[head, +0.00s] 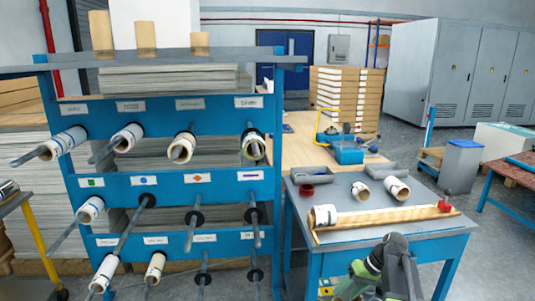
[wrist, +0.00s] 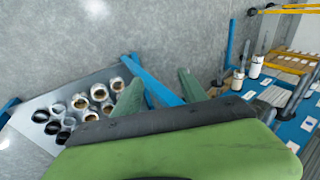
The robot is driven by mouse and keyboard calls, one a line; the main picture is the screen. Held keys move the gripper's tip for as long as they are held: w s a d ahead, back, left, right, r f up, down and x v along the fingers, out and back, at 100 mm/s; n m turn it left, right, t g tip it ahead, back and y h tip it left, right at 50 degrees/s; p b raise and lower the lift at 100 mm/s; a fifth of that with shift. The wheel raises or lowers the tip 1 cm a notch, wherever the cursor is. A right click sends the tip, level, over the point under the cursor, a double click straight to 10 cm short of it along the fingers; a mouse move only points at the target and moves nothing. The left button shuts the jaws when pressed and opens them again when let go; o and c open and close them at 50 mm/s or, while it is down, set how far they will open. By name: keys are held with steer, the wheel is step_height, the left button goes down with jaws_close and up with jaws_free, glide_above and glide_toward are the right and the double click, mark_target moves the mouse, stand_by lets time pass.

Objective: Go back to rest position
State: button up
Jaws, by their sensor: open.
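My gripper (wrist: 160,88) shows in the wrist view with its two green fingers spread apart and nothing between them. Bare grey floor and a blue bar lie beyond the fingers. In the head view, part of my green and grey arm shows at the bottom, in front of the grey-topped blue table (head: 345,238). The fingertips cannot be made out there. White rolls (head: 397,189) lie on that table, and another roll (head: 325,215) lies at the near left by a wooden strip (head: 390,220).
A blue rack (head: 170,185) with rolls on rods stands at left, its rods sticking out toward me. A red ring (head: 306,190) lies on the table. In the wrist view, several rolls (wrist: 98,92) stand on a grey surface at left. A blue-grey bin (head: 462,165) stands at right.

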steer(key=s+a+f+m+g+h+p, duration=0.1)
steer(key=s+a+f+h, duration=0.1)
steer(key=s+a+h, duration=0.7)
steer(key=a+r+y+p, duration=0.3)
steer(key=r+p, duration=1.5)
steer(key=shift+r+p, duration=0.35)
steer(key=shift+r, duration=0.05)
